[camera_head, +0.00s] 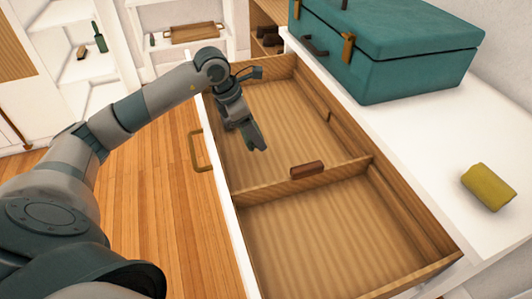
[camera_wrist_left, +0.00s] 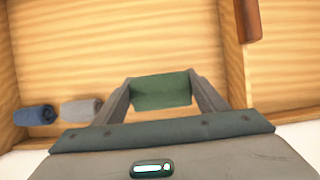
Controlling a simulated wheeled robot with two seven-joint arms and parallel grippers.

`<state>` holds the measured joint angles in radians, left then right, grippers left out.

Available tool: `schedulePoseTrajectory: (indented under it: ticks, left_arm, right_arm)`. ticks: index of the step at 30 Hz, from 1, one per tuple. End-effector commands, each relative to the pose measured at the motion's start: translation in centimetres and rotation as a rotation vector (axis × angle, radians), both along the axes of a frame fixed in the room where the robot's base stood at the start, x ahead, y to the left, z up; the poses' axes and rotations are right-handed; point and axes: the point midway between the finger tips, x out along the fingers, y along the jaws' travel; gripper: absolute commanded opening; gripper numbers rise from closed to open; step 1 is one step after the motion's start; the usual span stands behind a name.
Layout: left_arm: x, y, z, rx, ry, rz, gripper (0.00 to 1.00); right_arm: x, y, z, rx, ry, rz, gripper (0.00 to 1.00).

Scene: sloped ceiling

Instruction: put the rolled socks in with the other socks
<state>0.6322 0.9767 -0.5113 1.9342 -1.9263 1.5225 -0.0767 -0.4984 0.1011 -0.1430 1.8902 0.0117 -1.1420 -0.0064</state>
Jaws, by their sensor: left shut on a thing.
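The rolled socks are a green roll (camera_wrist_left: 161,90), held between the two fingers of my left gripper (camera_wrist_left: 163,97). In the head view my left gripper (camera_head: 257,146) hangs over the far compartment of the open wooden drawer (camera_head: 290,112). Two other rolls, a dark blue one (camera_wrist_left: 36,115) and a grey one (camera_wrist_left: 80,109), lie side by side in that compartment, left of the gripper in the wrist view. In the head view I cannot make them out; the arm likely covers them. My right gripper is not in view.
A divider (camera_head: 270,184) splits the drawer, with a brown block (camera_head: 307,168) at it. The near compartment (camera_head: 330,235) is empty. A teal case (camera_head: 400,50) and an olive-yellow roll-like object (camera_head: 488,187) stand on the white top. The drawer handle (camera_head: 197,151) sticks out at the left.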

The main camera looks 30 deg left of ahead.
Motion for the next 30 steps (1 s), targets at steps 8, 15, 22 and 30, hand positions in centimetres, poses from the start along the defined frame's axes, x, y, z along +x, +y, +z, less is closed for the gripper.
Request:
schedulePoseTrajectory:
  ticks: [8, 15, 22, 30]
  left_arm:
    - [0.0, 0.0, -3.9, -0.001, 0.002, 0.000, 0.44]
    - [0.0, 0.0, -4.2, 0.000, 0.000, 0.000, 0.44]
    - [0.0, 0.0, -4.8, -0.001, 0.001, -0.001, 0.44]
    - [-0.1, -0.1, -7.7, -0.001, 0.002, 0.000, 0.44]
  right_arm:
    - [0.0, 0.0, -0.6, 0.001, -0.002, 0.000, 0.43]
    - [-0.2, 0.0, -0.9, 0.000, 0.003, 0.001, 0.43]
    - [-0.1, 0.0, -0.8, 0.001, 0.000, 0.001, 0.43]
    - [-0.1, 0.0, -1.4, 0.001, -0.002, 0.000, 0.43]
